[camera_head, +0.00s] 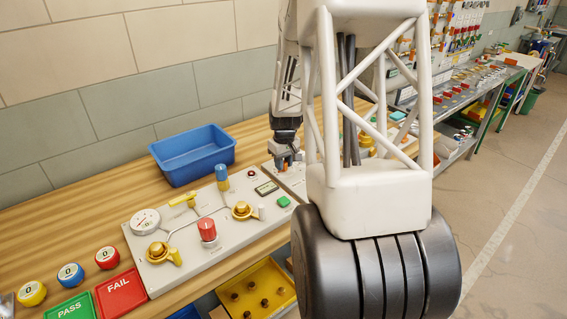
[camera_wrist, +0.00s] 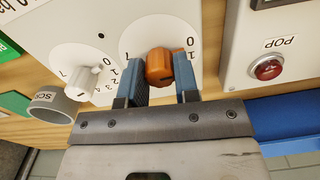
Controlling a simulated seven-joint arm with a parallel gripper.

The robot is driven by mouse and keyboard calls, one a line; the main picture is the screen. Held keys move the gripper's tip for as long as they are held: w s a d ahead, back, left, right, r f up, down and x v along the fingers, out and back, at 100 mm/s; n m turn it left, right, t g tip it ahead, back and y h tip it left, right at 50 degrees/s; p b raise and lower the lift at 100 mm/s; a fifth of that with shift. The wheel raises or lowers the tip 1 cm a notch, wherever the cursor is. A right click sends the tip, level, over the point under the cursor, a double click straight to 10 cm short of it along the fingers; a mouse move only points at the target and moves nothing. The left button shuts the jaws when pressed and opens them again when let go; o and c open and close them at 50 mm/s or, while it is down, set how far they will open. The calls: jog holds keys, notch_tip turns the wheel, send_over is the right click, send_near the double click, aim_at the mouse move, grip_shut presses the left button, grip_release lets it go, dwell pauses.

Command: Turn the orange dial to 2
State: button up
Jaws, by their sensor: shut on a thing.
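The orange dial (camera_wrist: 159,66) sits on a round white scale (camera_wrist: 130,40) in the wrist view. My gripper (camera_wrist: 159,82) has its two blue-grey fingers on either side of the dial and is shut on it. The digits 0 and 1 show to the right of the dial, and a 7 shows at its left. The other digits are hidden, and I cannot tell which digit the dial points to. In the head view my gripper (camera_head: 287,160) is at the panel behind my arm, which hides most of the dial's panel.
A white knob (camera_wrist: 86,77) with its own scale and a grey cup (camera_wrist: 52,104) are left of the dial in the wrist view. A red button (camera_wrist: 267,69) is at right. In the head view, a blue bin (camera_head: 195,158) stands beside a valve panel (camera_head: 185,262).

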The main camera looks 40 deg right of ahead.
jog(key=m, duration=0.5)
jog(key=shift+m, duration=2.4)
jog(key=o, duration=0.9)
jog(key=shift+o, duration=0.2)
jog(key=shift+r, duration=0.15)
jog(key=shift+s+r, duration=0.1)
jog(key=shift+r, duration=3.7)
